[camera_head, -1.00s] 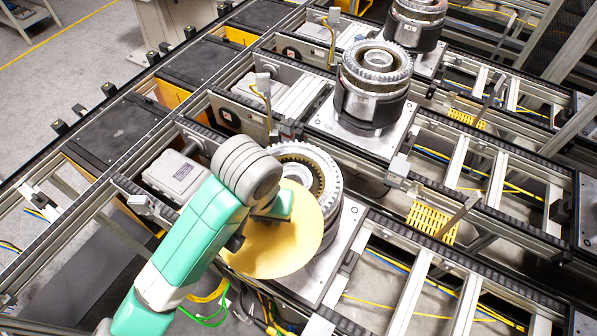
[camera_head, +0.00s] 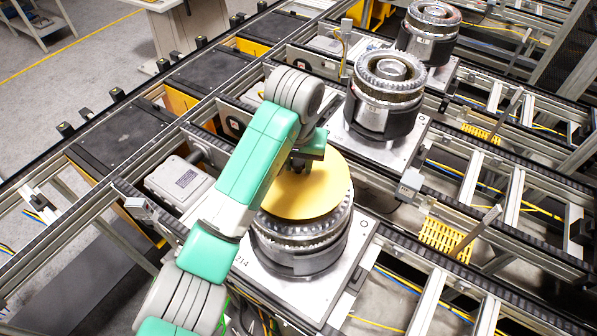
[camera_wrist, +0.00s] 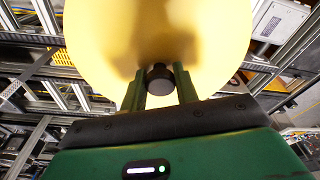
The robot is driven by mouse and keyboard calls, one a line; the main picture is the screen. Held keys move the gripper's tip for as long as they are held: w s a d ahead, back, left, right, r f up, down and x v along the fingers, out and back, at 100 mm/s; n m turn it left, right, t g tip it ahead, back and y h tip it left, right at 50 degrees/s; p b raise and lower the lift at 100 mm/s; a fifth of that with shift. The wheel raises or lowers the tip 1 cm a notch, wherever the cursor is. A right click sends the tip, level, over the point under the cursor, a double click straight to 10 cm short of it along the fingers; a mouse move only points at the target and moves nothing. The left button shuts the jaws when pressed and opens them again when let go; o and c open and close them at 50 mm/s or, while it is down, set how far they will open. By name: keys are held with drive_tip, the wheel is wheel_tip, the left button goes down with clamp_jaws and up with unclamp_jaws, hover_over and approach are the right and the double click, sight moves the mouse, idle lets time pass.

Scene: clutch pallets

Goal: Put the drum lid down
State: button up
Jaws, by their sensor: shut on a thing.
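The drum lid (camera_head: 312,195) is a round yellow disc. In the head view it lies over the top of the nearest clutch drum (camera_head: 303,250), covering most of its opening; I cannot tell whether it rests on the rim or hovers just above. My gripper (camera_head: 305,165) is above the lid. In the wrist view my gripper (camera_wrist: 160,88) has its two fingers shut on the dark round knob (camera_wrist: 160,80) of the lid (camera_wrist: 205,40). The drum stands on a metal pallet plate (camera_head: 345,245). The drum's inside is hidden by the lid.
A second clutch drum (camera_head: 385,95) with an open top stands behind, on its own plate, and a third (camera_head: 430,35) stands further back. A grey box (camera_head: 180,182) is on the conveyor frame at the left. A yellow grate (camera_head: 447,240) lies to the right.

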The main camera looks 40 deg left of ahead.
sight(299, 171)
drive_tip(key=shift+w+f+p, duration=0.1)
drive_tip(key=shift+f+p, duration=0.3)
drive_tip(key=shift+f, duration=1.3)
drive_tip(key=shift+f, duration=0.15)
drive_tip(key=o, duration=1.1)
drive_tip(key=r, duration=0.4)
drive_tip(key=s+r+p, duration=0.1)
drive_tip(key=r, duration=0.3)
drive_tip(key=d+r, duration=0.1)
drive_tip(key=r, duration=0.3)
drive_tip(key=shift+s+p, duration=0.25)
drive_tip(key=shift+p, duration=0.05)
